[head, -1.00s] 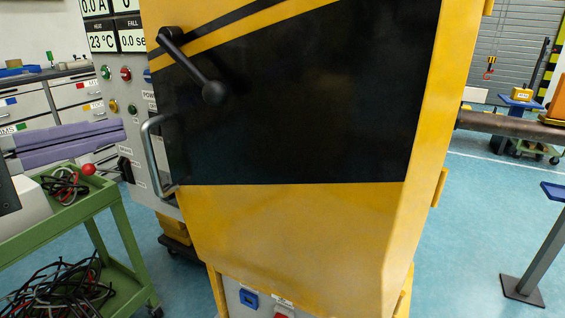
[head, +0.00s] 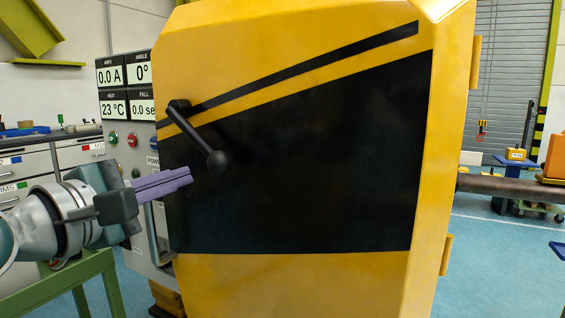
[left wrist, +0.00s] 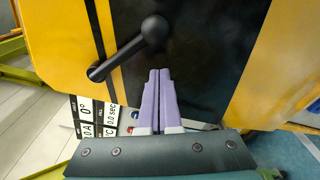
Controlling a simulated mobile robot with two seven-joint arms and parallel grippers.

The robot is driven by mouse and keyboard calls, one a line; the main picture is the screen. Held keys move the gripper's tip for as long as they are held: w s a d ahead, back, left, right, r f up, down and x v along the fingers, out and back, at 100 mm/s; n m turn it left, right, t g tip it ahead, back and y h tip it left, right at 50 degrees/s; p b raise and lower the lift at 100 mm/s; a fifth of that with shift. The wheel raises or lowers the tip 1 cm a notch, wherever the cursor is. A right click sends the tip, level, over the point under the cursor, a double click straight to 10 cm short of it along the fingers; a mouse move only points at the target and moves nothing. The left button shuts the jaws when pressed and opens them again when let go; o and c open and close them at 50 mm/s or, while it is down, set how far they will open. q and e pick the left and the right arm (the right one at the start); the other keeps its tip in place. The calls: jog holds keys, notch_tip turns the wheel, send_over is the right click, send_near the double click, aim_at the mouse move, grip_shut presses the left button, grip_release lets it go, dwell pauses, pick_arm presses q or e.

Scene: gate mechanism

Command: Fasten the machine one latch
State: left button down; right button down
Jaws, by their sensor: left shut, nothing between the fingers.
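The machine's yellow door (head: 300,275) with its black panel (head: 320,160) stands in front of me and looks closed. The latch (head: 200,138) is a black lever with a ball end, slanting down to the right from its pivot at the door's upper left. It also shows in the left wrist view (left wrist: 130,48), with the ball at the upper right. My left gripper (head: 190,174) is shut and empty. Its purple fingers (left wrist: 158,72) point toward the door, just below and left of the ball, and look apart from it. My right gripper is not in view.
A metal door handle (head: 152,235) stands at the door's left edge, partly behind my gripper. The grey control panel (head: 128,110) with displays and buttons is to its left. A green cart (head: 60,290) stands at the lower left.

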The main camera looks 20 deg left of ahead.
aim_at(203, 139)
pick_arm(q)
jog(key=shift+w+d+r, duration=0.15)
jog(key=shift+d+r, duration=0.05)
jog(key=shift+d, duration=0.35)
jog(key=shift+w+d+r, duration=0.1)
jog(key=shift+d+r, duration=0.1)
jog(key=shift+d, duration=0.3)
jog(key=shift+p, duration=0.3)
jog(key=shift+d+r+n+p, duration=0.25)
jog(key=shift+r+n+p, duration=0.05)
jog(key=shift+p, duration=0.35)
jog(key=d+r+n+p, duration=0.1)
jog(key=p, duration=0.2)
jog(key=r+n+p, duration=0.2)
jog(key=p, duration=0.1)
jog(key=d+r+n+p, duration=0.1)
jog(key=n+p, duration=0.1)
jog(key=p, duration=0.1)
jog(key=shift+s+d+r, duration=0.15)
jog(key=shift+d, duration=0.2)
jog(key=shift+d+r+n+h+p, duration=0.25)
jog(key=shift+r+n+p, duration=0.3)
jog(key=shift+n+p, duration=0.55)
jog(key=shift+f, duration=0.1)
